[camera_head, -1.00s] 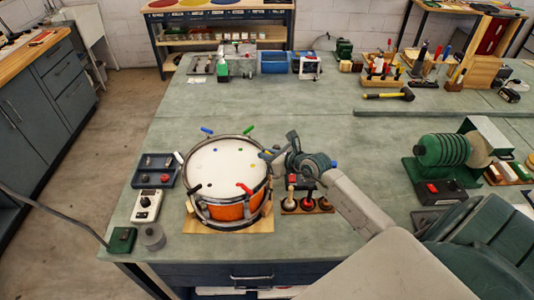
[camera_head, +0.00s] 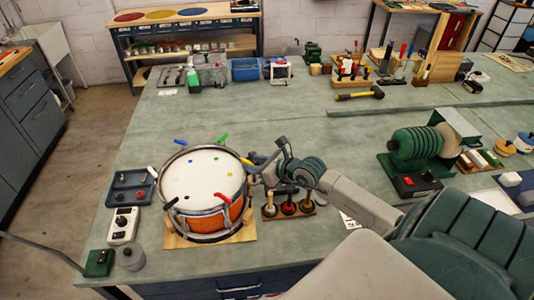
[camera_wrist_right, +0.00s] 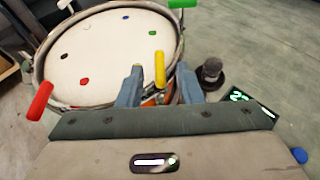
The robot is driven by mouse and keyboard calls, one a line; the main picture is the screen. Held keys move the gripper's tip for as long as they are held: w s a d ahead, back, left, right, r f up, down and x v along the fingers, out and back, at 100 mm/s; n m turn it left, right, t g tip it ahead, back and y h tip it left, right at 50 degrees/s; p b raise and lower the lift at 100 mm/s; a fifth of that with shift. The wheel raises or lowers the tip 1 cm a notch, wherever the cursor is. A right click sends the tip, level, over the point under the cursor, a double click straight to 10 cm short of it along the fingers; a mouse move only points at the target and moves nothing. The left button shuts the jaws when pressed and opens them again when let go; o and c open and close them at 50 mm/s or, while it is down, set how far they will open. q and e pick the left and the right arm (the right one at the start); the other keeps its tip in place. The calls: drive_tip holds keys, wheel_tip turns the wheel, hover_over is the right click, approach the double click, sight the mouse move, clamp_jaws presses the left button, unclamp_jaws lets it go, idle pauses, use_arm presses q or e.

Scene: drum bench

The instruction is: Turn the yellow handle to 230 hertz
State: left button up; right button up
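The drum (camera_head: 205,180) with a white head and orange shell stands on a wooden board at the left of the bench. The yellow handle (camera_head: 246,161) is at its right rim; it also shows upright in the right wrist view (camera_wrist_right: 159,69). My right gripper (camera_head: 257,172) is at that rim. In the wrist view its fingers (camera_wrist_right: 160,88) are apart on either side of the yellow handle, with gaps visible. A dark display (camera_wrist_right: 247,100) shows green digits that seem to begin with 22; the rest is hidden. My left gripper is not in view.
Blue (camera_head: 180,142), green (camera_head: 222,138) and red (camera_head: 228,199) handles stand around the rim. A rack of knobbed tools (camera_head: 288,208) is right of the drum. A grey tray (camera_head: 130,187) and white box (camera_head: 123,225) are left.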

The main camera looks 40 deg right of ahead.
drive_tip(key=shift+p+v, duration=0.35)
drive_tip(key=shift+v, duration=2.4)
